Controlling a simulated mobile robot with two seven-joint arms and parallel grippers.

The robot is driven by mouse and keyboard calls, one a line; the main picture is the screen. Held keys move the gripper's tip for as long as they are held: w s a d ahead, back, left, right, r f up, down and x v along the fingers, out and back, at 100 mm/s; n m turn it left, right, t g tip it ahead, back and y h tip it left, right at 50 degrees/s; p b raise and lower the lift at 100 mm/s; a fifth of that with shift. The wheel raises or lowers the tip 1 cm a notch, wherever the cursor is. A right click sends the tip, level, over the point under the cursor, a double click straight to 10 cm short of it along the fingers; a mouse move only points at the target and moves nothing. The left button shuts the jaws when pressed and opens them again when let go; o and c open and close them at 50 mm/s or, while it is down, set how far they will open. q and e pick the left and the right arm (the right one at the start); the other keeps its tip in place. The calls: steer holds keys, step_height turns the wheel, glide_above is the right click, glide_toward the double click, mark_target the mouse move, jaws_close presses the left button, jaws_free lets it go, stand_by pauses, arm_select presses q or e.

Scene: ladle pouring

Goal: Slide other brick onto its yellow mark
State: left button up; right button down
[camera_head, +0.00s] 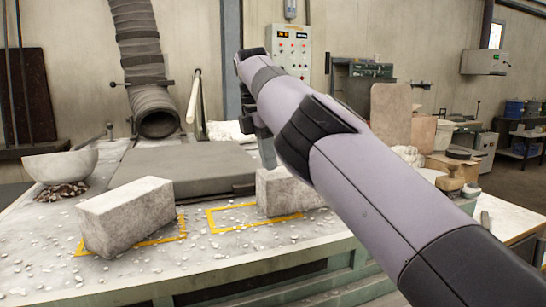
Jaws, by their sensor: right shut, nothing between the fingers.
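A pale grey brick (128,218) lies on the left of the bench, over one yellow mark (165,238). Parts of that outline show at its front and right, and the brick looks skewed to it. A second grey brick (282,192) stands farther right, partly hidden by my right arm. It covers the right part of another yellow mark (232,231), whose left part is bare. My right gripper (267,155) points down just behind or above the second brick. It is shut and empty; whether it touches the brick is unclear. My left gripper is not in view.
White chips lie scattered over the bench top (190,265). A grey bowl (60,165) sits at the back left. A dark grey slab (180,168) lies behind the bricks, with a ribbed duct (145,75) above it. Blocks and tools crowd the right side.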

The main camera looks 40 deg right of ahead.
steer(key=d, duration=0.3)
steer(key=s+d, duration=0.1)
steer(key=d, duration=0.2)
steer(key=s+d, duration=0.1)
steer(key=d, duration=0.2)
steer(key=shift+s+d+p, duration=0.1)
steer(key=shift+s+p, duration=0.15)
steer(key=shift+p, duration=0.15)
steer(key=shift+d+f, duration=0.25)
steer(key=shift+f, duration=0.1)
steer(key=shift+a+f, duration=0.1)
steer(key=shift+f, duration=0.4)
steer(key=shift+s+a+f, duration=0.1)
steer(key=shift+a+f, duration=0.05)
steer(key=w+a, duration=0.1)
steer(key=a, duration=0.6)
steer(key=w+a, duration=0.1)
steer(key=a, duration=0.2)
steer(key=shift+w+a, duration=0.3)
steer(key=shift+w, duration=0.05)
